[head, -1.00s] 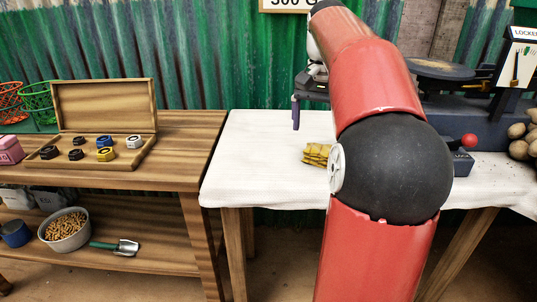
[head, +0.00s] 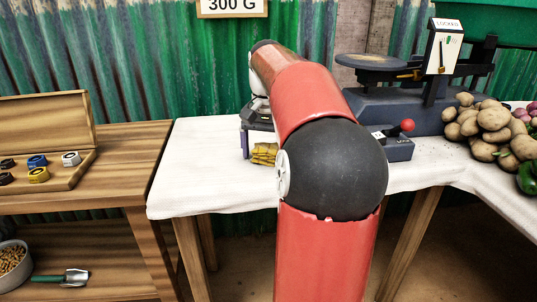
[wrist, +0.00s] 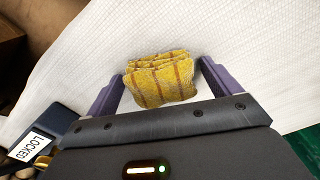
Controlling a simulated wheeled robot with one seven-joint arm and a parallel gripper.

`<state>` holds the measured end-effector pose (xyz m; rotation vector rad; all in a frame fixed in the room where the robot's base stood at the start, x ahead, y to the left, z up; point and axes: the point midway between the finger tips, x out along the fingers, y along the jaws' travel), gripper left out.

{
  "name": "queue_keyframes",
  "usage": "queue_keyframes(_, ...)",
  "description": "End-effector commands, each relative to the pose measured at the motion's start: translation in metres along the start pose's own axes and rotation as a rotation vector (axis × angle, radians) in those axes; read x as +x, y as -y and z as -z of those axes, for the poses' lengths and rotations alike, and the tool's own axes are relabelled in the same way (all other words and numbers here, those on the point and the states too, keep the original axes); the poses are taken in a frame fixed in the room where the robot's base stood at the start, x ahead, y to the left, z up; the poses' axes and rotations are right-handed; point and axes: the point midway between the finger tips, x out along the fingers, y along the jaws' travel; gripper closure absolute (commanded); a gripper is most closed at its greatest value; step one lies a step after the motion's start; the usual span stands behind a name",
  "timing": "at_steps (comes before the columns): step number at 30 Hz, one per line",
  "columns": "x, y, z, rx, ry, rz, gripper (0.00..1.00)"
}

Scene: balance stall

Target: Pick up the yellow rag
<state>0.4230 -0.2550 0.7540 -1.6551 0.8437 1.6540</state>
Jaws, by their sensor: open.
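The yellow rag (head: 264,153) lies folded on the white-covered table (head: 190,185), and my arm partly hides it in the head view. In the wrist view the rag (wrist: 160,80), yellow with brown stripes, sits between the two purple fingers of my gripper (wrist: 155,82). The fingers are open, with a gap to the rag on the right side and a narrower one on the left. In the head view the gripper (head: 246,142) is mostly hidden behind my arm; one purple finger shows just left of the rag.
A balance scale (head: 400,105) with a "LOCKED" sign and a red-knobbed box (head: 395,146) stand to the right. Potatoes (head: 485,125) are heaped beyond them. A wooden bench with a box of weights (head: 40,175) stands left. The table's left front is clear.

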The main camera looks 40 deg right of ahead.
Motion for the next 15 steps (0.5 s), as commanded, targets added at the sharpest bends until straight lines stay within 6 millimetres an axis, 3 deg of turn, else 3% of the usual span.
queue_keyframes(2, -0.0003, 0.0000, -0.0001, 0.000, 0.000, 0.000, 0.16)
queue_keyframes(12, -0.0004, 0.0000, -0.0001, 0.000, 0.000, 0.000, 0.61)
queue_keyframes(15, -0.0004, 0.0000, -0.0001, 0.000, 0.000, 0.000, 0.62)
